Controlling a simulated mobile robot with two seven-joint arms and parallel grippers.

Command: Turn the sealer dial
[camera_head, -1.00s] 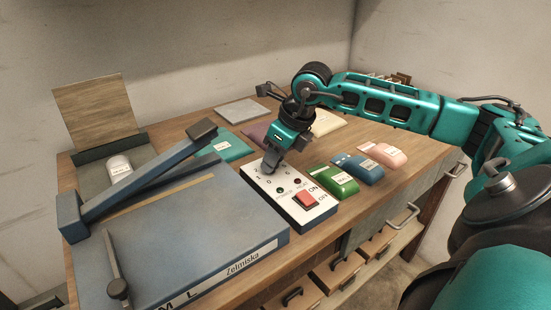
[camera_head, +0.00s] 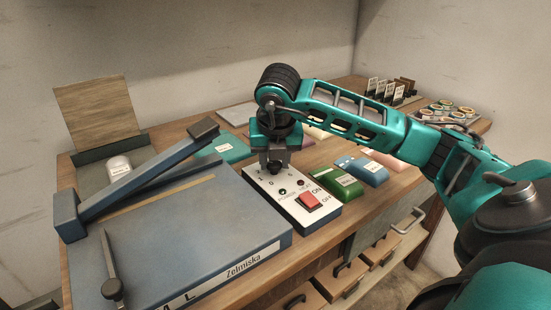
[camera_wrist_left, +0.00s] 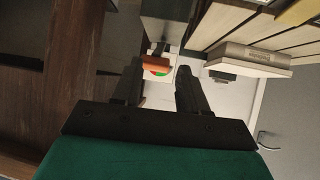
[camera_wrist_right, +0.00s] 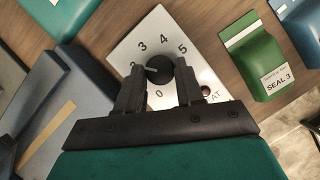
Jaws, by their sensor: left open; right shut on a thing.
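The sealer is a blue flat machine (camera_head: 190,228) with a raised lever arm (camera_head: 140,185) and a white control panel (camera_head: 262,182) at its right. The panel has a red switch (camera_head: 310,200). The black dial (camera_wrist_right: 160,69) shows in the right wrist view, ringed by printed numbers, its white pointer mark toward the left. My right gripper (camera_head: 274,170) points down over the panel from above. In the right wrist view its fingers (camera_wrist_right: 158,85) stand on either side of the dial, shut on it. My left gripper (camera_wrist_left: 158,75) is open and empty, away from the panel.
Several coloured packets, such as the green one (camera_head: 336,186) and the blue one (camera_head: 362,170), lie right of the panel. A wooden board (camera_head: 97,110) stands at the back left. Drawers (camera_head: 350,278) are below the table front.

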